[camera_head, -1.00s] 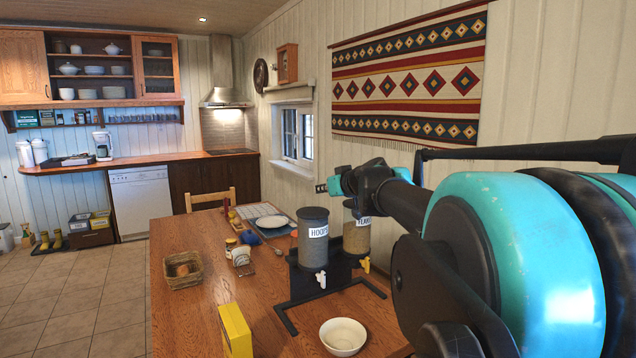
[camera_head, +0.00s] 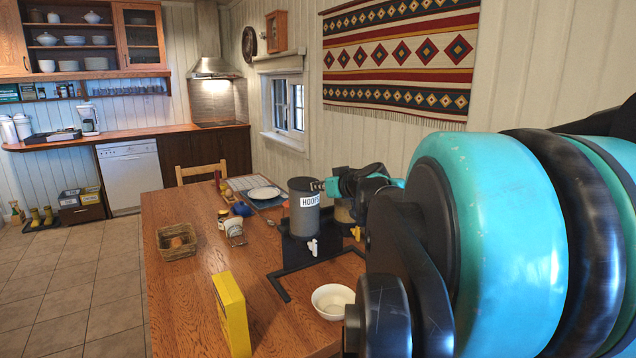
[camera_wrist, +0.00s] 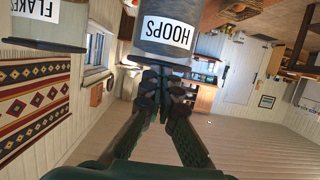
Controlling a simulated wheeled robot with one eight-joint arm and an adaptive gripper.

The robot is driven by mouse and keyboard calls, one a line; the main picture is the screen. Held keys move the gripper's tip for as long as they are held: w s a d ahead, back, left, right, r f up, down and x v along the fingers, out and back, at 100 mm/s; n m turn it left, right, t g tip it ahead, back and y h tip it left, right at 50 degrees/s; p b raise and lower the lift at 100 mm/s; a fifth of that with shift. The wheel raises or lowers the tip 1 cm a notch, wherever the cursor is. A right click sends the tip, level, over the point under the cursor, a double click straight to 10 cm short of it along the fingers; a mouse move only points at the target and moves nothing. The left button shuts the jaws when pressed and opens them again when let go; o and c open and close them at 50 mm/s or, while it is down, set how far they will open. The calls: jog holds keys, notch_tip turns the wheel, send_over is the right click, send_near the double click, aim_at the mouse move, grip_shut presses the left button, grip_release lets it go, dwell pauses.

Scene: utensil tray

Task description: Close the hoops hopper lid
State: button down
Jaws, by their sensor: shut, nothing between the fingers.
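The hoops hopper (camera_head: 304,222) is a grey cylinder with a white label, upright on a black stand (camera_head: 296,250) on the table. Its dark top (camera_head: 302,184) looks flat in the head view; I cannot tell whether the lid is fully seated. My gripper (camera_head: 318,185) is at the upper right of this hopper, close to its rim; contact is unclear. In the wrist view, my gripper (camera_wrist: 165,90) is shut and empty, with its fingertips close to the labelled hopper (camera_wrist: 164,32).
A second hopper (camera_head: 344,212), partly hidden behind my arm, stands right of the first; its label (camera_wrist: 36,8) reads FLAKES in the wrist view. A white bowl (camera_head: 332,300), a yellow box (camera_head: 232,315) and a basket (camera_head: 177,243) are on the table (camera_head: 190,290).

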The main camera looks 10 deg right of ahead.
jog(key=shift+s+f, duration=0.25)
jog(key=shift+f, duration=0.3)
jog(key=shift+w+a, duration=0.1)
jog(key=shift+w, duration=0.05)
